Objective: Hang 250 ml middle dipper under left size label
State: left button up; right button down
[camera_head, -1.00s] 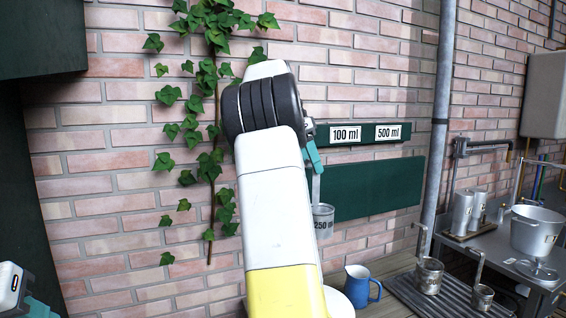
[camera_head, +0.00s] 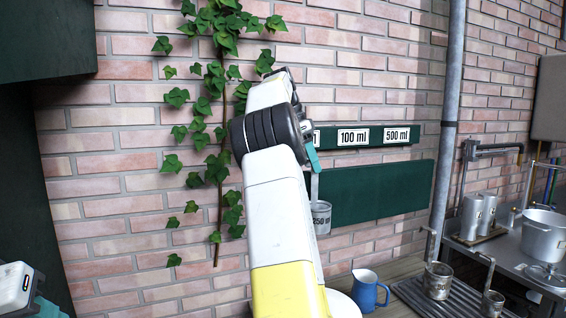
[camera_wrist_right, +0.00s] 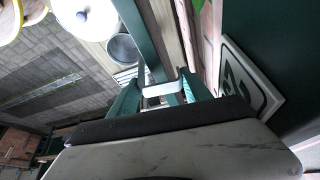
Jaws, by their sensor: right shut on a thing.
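The 250 ml dipper (camera_head: 320,218) hangs upright from my right gripper (camera_head: 314,168), in front of the wall just below the label rail (camera_head: 378,146). The right gripper is shut on its upper handle. In the right wrist view, the teal fingers (camera_wrist_right: 158,92) close around the handle and the round cup (camera_wrist_right: 122,49) shows beyond them. The rail bears a 100 ml label and a 500 ml label; the left label (camera_head: 317,137) is mostly hidden behind my right arm. A white label plate (camera_wrist_right: 248,82) is close beside the right finger. Part of my left gripper (camera_head: 42,308) shows bottom left; its fingertips are unclear.
Two other dippers (camera_head: 437,281) (camera_head: 491,303) stand on the ribbed tray at right. A blue jug (camera_head: 368,291) stands on the counter below. A grey pipe (camera_head: 447,110) runs beside the rail. A green panel (camera_head: 370,192) is under it; ivy climbs at left.

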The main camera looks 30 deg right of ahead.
jog(key=shift+w+a+n+t, duration=0.2)
jog(key=shift+w+n+t, duration=0.15)
jog(key=shift+n, duration=0.35)
jog(key=shift+f, duration=1.45)
dwell(1.6)
jog(key=shift+c, duration=2)
grip_release()
